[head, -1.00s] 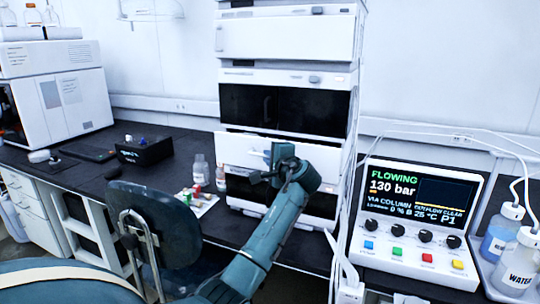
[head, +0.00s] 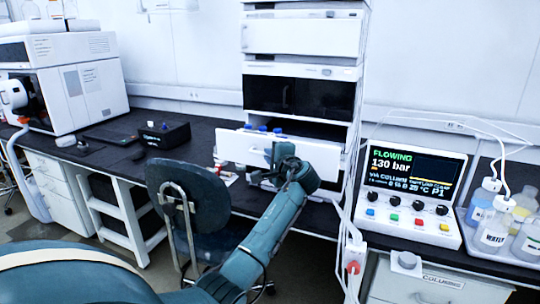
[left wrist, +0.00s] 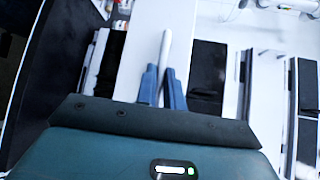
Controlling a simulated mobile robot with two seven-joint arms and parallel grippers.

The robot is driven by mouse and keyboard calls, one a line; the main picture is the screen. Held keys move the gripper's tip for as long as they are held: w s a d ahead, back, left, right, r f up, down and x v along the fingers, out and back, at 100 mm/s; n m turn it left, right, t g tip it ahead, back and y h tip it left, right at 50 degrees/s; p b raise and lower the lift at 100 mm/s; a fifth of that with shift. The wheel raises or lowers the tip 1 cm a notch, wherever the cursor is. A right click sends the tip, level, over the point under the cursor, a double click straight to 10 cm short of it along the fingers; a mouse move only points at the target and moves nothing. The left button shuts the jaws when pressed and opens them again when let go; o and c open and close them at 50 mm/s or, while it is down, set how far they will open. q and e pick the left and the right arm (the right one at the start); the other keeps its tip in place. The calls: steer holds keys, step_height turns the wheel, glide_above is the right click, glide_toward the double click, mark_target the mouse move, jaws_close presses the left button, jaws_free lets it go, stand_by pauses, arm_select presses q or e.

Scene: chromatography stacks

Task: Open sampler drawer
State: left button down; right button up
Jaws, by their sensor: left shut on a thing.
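The sampler drawer (head: 237,147) has a white front and stands out from the instrument stack (head: 302,96). Blue-capped items (head: 263,129) show just behind the top edge of its front. My left gripper (head: 275,165) is at the drawer's front, toward its right part. In the left wrist view my left gripper (left wrist: 162,88) is shut on the pale, bar-like drawer handle (left wrist: 165,50). In the head view the gripper and forearm hide the handle and the right part of the drawer front. My right gripper is not in view.
A dark chair (head: 188,192) stands left of my left arm, before the bench. A controller with a screen (head: 411,190) and bottles (head: 492,232) stand on the right bench. A black box (head: 168,136) sits on the left bench. Floor shows at the left.

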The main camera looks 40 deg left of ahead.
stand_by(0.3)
arm_select(q)
steer(key=c, duration=1.5)
jaws_free()
steer(key=shift+d, duration=0.1)
steer(key=v, duration=1.3)
steer(key=shift+b, duration=0.4)
